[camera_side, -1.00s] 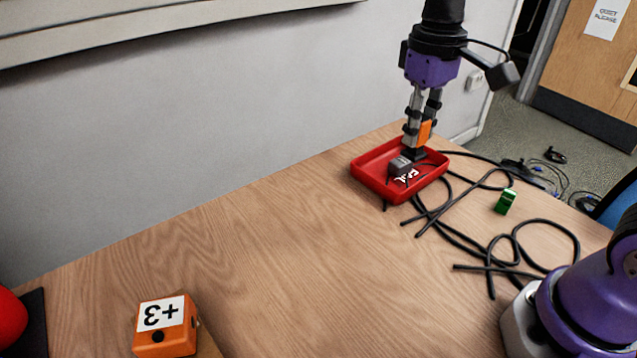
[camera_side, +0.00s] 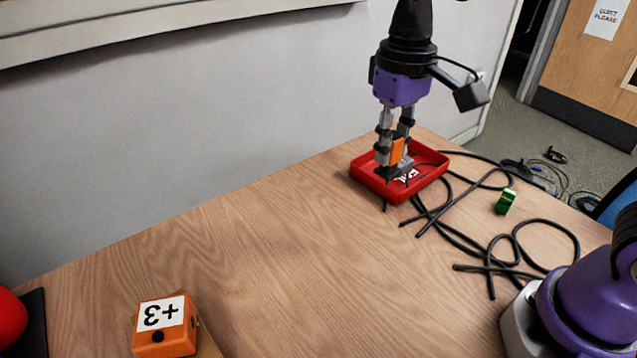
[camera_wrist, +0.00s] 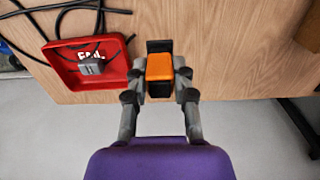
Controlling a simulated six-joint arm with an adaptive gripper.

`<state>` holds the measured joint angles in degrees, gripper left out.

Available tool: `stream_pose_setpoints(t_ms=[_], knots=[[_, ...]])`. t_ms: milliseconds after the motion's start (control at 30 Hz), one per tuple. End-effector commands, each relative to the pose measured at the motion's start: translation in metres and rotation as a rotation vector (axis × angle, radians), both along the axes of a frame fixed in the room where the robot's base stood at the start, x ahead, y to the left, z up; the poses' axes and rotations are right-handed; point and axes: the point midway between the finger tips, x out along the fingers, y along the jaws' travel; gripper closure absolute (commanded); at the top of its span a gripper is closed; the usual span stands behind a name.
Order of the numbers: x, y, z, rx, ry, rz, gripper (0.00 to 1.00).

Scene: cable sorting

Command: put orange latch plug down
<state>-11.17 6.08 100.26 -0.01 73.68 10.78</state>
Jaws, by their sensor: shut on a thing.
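The orange latch plug (camera_side: 397,150) is held upright between the fingers of my gripper (camera_side: 393,158), which is shut on it. In the wrist view the plug (camera_wrist: 159,67) has an orange body with a dark end and sits between the fingertips of my gripper (camera_wrist: 160,88). It appears beside the red tray (camera_wrist: 72,80), off its right rim, with wood behind it. In the side view the gripper overlaps the left part of the tray (camera_side: 432,158). I cannot tell the exact height of the plug.
A grey plug (camera_wrist: 91,66) with a dark cable lies in the tray beside white lettering. Black cables (camera_side: 470,240) cross the table to the right. A green block (camera_side: 505,201) stands among them. An orange box marked +3 (camera_side: 164,325) is at the front left. The middle of the table is clear.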

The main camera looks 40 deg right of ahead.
Motion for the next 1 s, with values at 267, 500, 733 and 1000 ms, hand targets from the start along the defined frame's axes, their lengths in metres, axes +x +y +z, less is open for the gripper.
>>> stream_pose_setpoints(t_ms=[267, 500, 733, 1000], knots=[[-0.020, 0.099, -0.024, -0.001, 0.001, 0.018, 1.00], [-0.028, 0.118, -0.029, 0.000, -0.001, 0.009, 1.00], [-0.026, 0.116, -0.030, 0.000, 0.000, 0.009, 1.00], [0.011, 0.078, -0.063, -0.002, 0.005, 0.001, 1.00]])
